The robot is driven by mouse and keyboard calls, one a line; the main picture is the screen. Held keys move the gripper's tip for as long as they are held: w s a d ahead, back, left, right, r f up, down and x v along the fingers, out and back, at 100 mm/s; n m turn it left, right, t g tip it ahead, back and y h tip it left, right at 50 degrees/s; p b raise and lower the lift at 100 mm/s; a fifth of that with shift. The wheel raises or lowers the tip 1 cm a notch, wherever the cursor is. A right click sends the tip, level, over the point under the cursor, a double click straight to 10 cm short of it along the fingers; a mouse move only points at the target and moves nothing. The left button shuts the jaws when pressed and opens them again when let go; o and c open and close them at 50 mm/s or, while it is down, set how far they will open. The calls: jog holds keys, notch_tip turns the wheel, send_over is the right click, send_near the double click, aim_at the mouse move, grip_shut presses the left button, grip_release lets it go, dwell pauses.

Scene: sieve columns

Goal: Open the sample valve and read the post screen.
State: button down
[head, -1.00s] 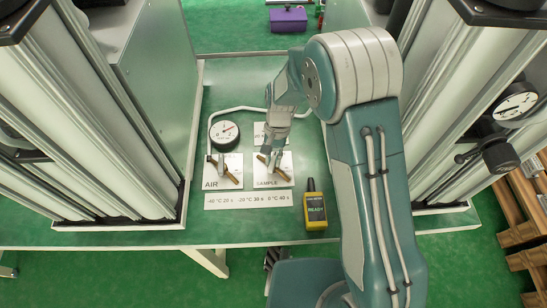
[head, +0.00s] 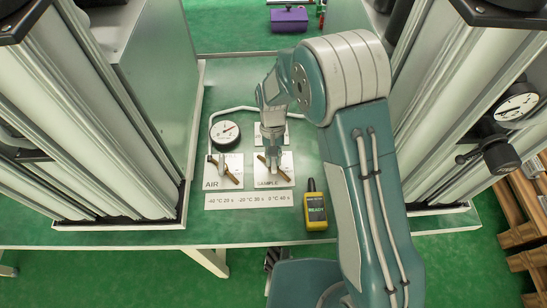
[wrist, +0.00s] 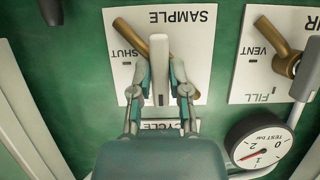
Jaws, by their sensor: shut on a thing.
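The sample valve sits on a white plate marked SAMPLE (head: 284,163), with a brass piece (wrist: 130,38) lying diagonally across it. SHUT is printed beside the brass in the wrist view. My gripper (wrist: 160,88) is over this plate, shut on the valve's light grey bar (wrist: 160,62), which stands between its two fingers. The fingers hide part of the brass. In the head view my gripper (head: 272,152) covers the upper part of the valve. A yellow handheld meter (head: 316,211) stands on the bench to the right, its screen reading READY.
The AIR valve plate (head: 212,173) is close on the left. A round gauge (head: 226,132) and bent pipe are behind it. A label strip (head: 248,201) with temperatures and times lies in front. Tall white columns (head: 85,130) flank the bench on both sides.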

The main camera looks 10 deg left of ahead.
jog(key=shift+w, duration=0.1)
jog(key=c, duration=0.6)
grip_release()
jog(key=shift+a+f, duration=0.1)
jog(key=v, duration=1.2)
